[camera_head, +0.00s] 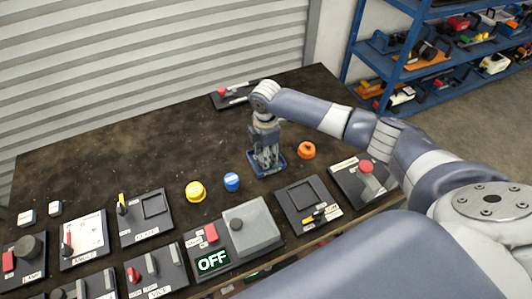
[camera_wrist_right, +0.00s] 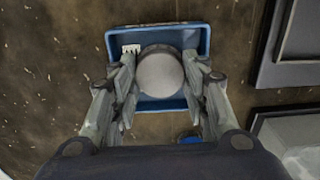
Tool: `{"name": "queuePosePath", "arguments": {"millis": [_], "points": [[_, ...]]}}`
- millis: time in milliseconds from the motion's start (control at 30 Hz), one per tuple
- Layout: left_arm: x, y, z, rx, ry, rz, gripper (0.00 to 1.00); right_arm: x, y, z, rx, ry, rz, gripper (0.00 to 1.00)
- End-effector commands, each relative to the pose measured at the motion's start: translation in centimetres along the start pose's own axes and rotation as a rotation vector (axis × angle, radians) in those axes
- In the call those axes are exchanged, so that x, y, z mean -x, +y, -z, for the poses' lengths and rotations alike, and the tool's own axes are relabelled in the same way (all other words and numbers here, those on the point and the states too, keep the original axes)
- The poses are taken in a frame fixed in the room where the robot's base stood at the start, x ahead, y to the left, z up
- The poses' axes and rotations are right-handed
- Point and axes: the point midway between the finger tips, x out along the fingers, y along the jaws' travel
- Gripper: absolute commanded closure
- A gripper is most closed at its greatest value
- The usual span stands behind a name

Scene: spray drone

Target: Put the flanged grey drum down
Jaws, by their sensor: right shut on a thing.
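The flanged grey drum shows as a round pale grey top (camera_wrist_right: 160,75) between the fingers of my right gripper (camera_wrist_right: 160,88) in the right wrist view. My right gripper points down and is shut on it; in the head view the gripper (camera_head: 267,158) mostly hides the drum. A blue tray (camera_wrist_right: 203,38) lies under the drum and gripper, and it also shows in the head view (camera_head: 281,173). The drum is within the tray's outline seen from above. I cannot tell whether it touches the tray floor. My left gripper is out of view.
An orange round piece (camera_head: 306,150) is right of the tray. A blue cap (camera_head: 232,181) and a yellow button piece (camera_head: 195,191) are left. Several black control panels line the front of the dark table (camera_head: 120,150). The table's back left is clear.

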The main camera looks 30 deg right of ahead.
Motion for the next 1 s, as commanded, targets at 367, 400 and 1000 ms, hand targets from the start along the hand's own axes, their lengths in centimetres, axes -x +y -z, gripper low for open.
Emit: {"name": "queuePosePath", "arguments": {"millis": [367,400,1000], "points": [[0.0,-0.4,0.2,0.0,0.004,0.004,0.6,-0.1,0.0,0.0,0.0,0.0,0.0,0.5],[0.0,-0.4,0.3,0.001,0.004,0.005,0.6,0.0,0.0,0.0,0.0,0.0,0.0,0.5],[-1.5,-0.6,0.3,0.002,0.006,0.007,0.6,10.2,0.1,0.0,0.0,0.001,-0.003,0.5]]}}
